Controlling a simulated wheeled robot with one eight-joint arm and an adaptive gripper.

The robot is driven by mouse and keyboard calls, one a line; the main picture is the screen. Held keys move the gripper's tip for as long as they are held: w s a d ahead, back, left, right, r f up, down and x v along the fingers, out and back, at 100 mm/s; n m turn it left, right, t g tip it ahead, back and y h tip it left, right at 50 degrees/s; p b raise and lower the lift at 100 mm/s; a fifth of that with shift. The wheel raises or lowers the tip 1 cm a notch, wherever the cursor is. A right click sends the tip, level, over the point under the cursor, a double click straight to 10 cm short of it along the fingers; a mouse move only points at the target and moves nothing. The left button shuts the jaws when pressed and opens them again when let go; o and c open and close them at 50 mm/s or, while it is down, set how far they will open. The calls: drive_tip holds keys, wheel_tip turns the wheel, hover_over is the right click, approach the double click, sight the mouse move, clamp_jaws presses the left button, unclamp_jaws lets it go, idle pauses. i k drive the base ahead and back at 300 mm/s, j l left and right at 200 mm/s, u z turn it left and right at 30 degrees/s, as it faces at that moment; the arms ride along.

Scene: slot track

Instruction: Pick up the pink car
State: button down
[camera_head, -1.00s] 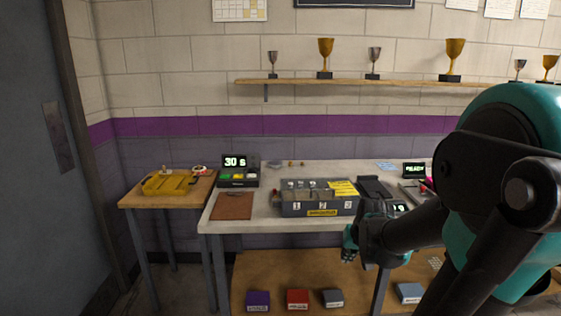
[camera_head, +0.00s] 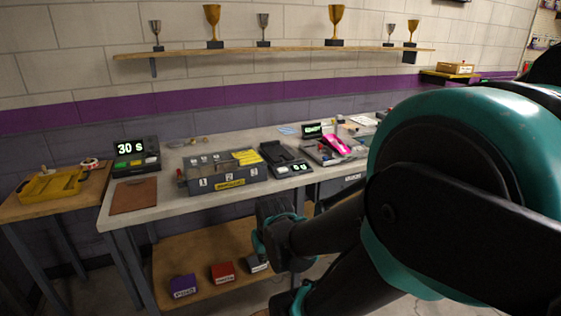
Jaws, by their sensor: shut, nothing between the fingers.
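The pink car (camera_head: 337,145) sits on a grey device on the right part of the long workbench, left of my arm in the picture. It looks tilted, and its lower part is too small to make out. My gripper (camera_head: 260,248) is shut and empty, low in front of the bench's front edge, well to the left of the car and nearer the camera. My upper arm fills the right side of the view and hides the bench's right end.
On the workbench (camera_head: 150,213) are a grey numbered box (camera_head: 222,175), a black scale-like device (camera_head: 283,160), a timer reading 30 s (camera_head: 136,153) and a brown clipboard (camera_head: 133,195). A side table with a yellow tray (camera_head: 50,186) stands left. Purple and red boxes lie on the lower shelf (camera_head: 205,252).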

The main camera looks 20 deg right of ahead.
sight(332, 140)
drive_tip(key=z, duration=1.05)
